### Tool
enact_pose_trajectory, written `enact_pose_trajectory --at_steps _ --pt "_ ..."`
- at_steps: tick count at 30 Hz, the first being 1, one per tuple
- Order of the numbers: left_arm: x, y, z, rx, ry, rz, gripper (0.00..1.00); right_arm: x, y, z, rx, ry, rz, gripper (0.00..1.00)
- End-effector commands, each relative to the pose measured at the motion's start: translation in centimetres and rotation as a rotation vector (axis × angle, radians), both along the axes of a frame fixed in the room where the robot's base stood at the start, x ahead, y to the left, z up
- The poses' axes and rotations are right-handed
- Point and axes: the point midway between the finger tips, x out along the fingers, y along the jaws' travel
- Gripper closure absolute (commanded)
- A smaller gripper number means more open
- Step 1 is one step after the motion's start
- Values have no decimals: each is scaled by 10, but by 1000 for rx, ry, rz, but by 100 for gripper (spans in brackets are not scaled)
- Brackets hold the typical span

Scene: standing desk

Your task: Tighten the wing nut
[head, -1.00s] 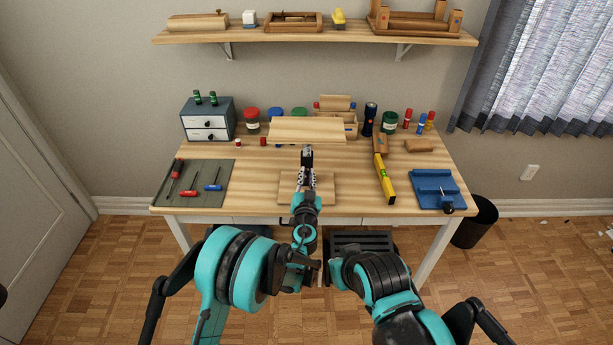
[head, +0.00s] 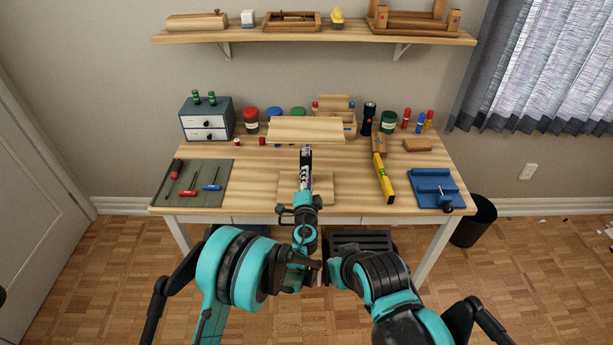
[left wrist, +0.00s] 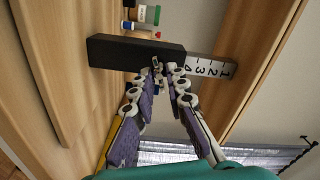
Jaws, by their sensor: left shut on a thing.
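The wing nut (left wrist: 157,67) is a small grey metal piece between the fingertips in the left wrist view, partly covered by them. It sits at the side of a black block (left wrist: 120,52), beside a white scale with black digits (left wrist: 212,68). My left gripper (left wrist: 165,75) is shut on the wing nut. In the head view my left gripper (head: 305,160) reaches over the middle of the desk, seen edge-on, in front of a raised wooden board (head: 290,128). The nut is hidden there. My right gripper cannot be made out.
A wooden base plate (head: 323,188) lies under my left gripper. A grey mat with screwdrivers (head: 222,172) is at the left. A yellow level (head: 384,180) and a blue vise-like fixture (head: 433,188) are at the right. Jars and a drawer box (head: 207,120) stand behind.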

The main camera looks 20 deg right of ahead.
Motion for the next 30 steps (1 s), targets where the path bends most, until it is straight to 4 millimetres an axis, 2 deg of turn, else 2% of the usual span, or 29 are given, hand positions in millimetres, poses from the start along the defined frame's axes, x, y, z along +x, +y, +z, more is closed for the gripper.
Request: enact_pose_trajectory --at_steps 6,15,30 --pt "0 0 -1 163 -49 0 100 0 0 0 0 0 0 100" --pt "-1 -1 -2 309 -93 -1 100 0 0 0 0 0 0 100" --pt "-1 -1 -2 363 -110 -1 100 0 0 0 0 0 0 100"
